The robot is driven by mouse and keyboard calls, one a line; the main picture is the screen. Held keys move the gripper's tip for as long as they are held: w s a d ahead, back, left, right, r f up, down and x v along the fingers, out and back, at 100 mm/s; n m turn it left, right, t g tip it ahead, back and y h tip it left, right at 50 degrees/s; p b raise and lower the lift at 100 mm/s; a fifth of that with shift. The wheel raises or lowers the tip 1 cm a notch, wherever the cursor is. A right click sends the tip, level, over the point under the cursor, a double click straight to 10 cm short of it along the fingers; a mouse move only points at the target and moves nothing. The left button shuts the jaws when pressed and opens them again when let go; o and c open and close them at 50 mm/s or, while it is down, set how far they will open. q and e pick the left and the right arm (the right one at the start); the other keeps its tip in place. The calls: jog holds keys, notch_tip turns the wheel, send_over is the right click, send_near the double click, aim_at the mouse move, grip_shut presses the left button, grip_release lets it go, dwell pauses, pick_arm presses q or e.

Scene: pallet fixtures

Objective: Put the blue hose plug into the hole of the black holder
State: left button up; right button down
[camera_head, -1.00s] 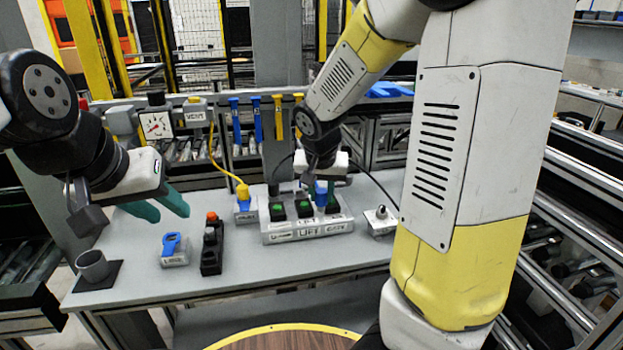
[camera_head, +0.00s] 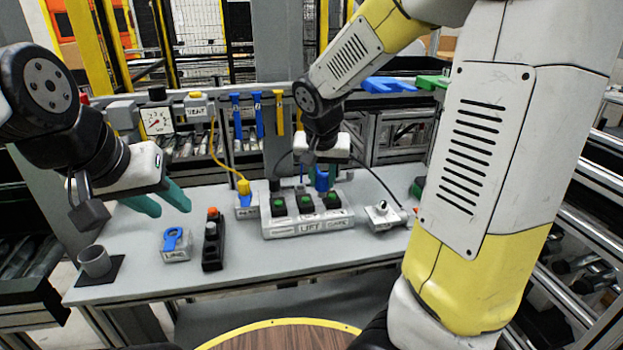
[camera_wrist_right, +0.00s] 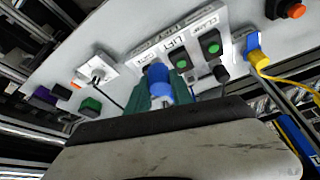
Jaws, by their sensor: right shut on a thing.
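The blue hose plug (camera_head: 322,180) is between the teal fingers of my right gripper (camera_head: 322,172), above the back of the grey LIFT button box. The right wrist view shows the plug's blue body (camera_wrist_right: 158,77) and pale end between the fingers (camera_wrist_right: 158,92). My left gripper (camera_head: 167,205) is open and empty over the left of the table. A black block with an orange-red top (camera_head: 212,248) stands left of the button box. A grey cup (camera_head: 95,262) stands on a black plate at the left corner. I cannot tell which black part is the holder; no hole shows clearly.
The LIFT box (camera_head: 308,222) has several green buttons. A yellow plug with a hose (camera_head: 243,186) stands to its left, a grey fitting with a cable (camera_head: 385,214) to its right. A blue-handled block (camera_head: 175,244) is at the front left.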

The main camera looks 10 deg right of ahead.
jog(key=shift+r, duration=0.8)
jog(key=s+a, duration=0.2)
jog(key=a, duration=1.2)
jog(key=s+a, duration=0.3)
jog(key=a, duration=1)
jog(key=shift+a, duration=0.35)
dwell(0.6)
jog(key=shift+f, duration=0.1)
